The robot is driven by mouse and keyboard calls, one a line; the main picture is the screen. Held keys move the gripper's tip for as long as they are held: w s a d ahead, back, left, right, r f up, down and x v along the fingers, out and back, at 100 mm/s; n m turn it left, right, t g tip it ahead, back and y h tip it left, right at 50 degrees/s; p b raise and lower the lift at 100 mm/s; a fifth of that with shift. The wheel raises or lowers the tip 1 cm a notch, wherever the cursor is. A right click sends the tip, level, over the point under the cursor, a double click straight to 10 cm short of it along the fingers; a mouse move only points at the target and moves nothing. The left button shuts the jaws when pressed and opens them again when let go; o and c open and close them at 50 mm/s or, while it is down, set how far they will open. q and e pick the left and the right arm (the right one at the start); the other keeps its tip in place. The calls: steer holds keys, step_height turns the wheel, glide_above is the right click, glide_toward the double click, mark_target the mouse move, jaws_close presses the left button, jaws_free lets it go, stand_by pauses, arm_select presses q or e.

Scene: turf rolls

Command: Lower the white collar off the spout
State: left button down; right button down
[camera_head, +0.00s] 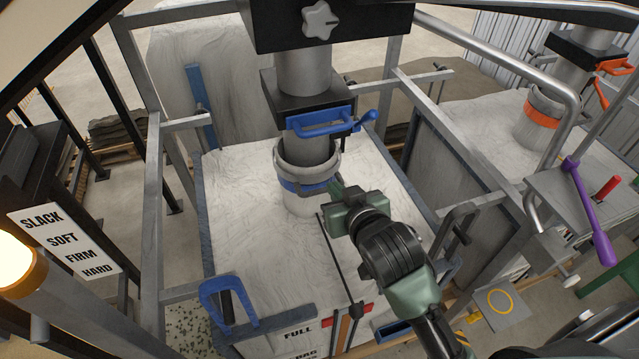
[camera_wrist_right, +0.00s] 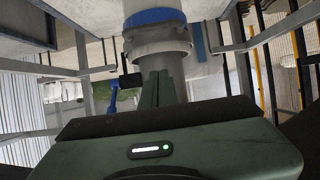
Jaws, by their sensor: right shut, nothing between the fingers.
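The grey spout (camera_head: 308,128) comes down from the machine head into the top of a large white bag (camera_head: 250,215). The white collar (camera_head: 299,204) surrounds its lower end, with a blue band (camera_head: 300,187) and a grey ring (camera_head: 307,158) above it. My right gripper (camera_head: 336,188) is shut and empty, just right of the collar and blue band; I cannot tell whether it touches them. The right wrist view, seemingly inverted, shows the shut fingers (camera_wrist_right: 162,88) pointing at the grey ring (camera_wrist_right: 160,45), with the blue band (camera_wrist_right: 153,17) beyond. My left gripper is out of view.
A blue handle (camera_head: 320,123) sits on the spout above the ring. Grey frame posts (camera_head: 153,215) enclose the bag. A blue hook (camera_head: 226,296) stands at its front. A second spout with an orange band (camera_head: 543,117) and a purple lever (camera_head: 590,212) are at right.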

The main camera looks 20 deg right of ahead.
steer(key=shift+s+d+r, duration=0.1)
steer(key=w+f+p, duration=0.2)
steer(key=w+f, duration=0.6)
steer(key=shift+a+p, duration=0.2)
steer(key=shift+p, duration=0.2)
steer(key=shift+w+f, duration=0.15)
steer(key=shift+f, duration=0.05)
step_height(320, 180, down, 12)
steer(key=b, duration=0.6)
steer(key=shift+r+b, duration=0.2)
steer(key=shift+b, duration=0.1)
